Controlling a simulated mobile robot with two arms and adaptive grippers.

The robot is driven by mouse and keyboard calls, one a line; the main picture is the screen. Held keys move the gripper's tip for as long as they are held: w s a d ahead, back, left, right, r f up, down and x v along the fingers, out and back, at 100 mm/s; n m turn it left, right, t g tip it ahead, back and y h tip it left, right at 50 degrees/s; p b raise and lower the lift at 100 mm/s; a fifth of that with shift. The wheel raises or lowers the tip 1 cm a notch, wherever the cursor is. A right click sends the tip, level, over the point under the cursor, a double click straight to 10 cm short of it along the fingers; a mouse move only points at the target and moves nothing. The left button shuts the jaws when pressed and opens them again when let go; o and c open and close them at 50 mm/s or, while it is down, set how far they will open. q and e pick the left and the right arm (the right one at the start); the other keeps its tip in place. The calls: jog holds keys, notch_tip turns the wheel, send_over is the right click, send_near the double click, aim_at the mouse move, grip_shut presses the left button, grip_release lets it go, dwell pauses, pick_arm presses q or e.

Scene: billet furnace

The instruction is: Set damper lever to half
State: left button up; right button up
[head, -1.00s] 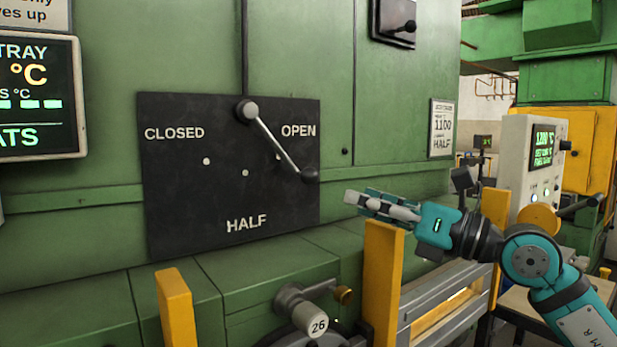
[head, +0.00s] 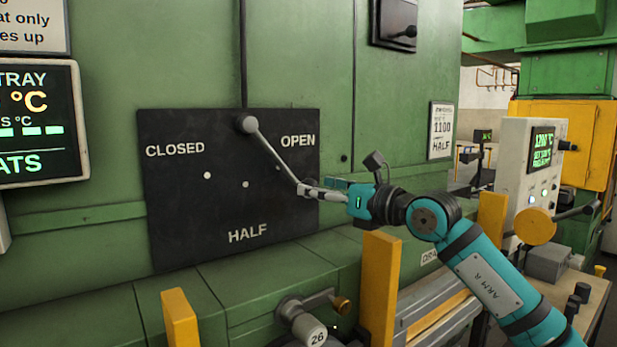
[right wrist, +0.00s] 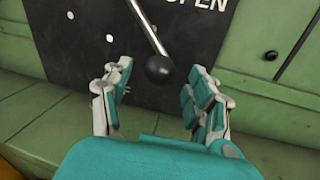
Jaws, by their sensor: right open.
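The damper lever (head: 272,151) is a grey rod on a round pivot, mounted on a black plate (head: 190,225) marked CLOSED, HALF and OPEN. The rod slants down and right, its end below the word OPEN. Its black ball knob (right wrist: 159,68) shows in the right wrist view, between and just beyond the fingers. My right gripper (head: 308,190) is at the lever's end in the head view, its fingers covering the knob there. In the right wrist view the right gripper (right wrist: 158,95) is open, with a gap on both sides of the knob. My left gripper is not in view.
Yellow posts (head: 381,290) stand in front of the green furnace ledge (head: 240,285). A handle numbered 26 (head: 309,328) juts out below the plate. A control box (head: 527,165) stands at the right. The space before the plate's left half is clear.

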jog(key=shift+p+x, duration=0.45)
jog(key=shift+x, duration=1.3)
jog(key=c, duration=1.1)
jog(key=shift+f, duration=0.1)
grip_shut()
jog(key=shift+w+a, duration=0.1)
jog(key=shift+a, duration=0.05)
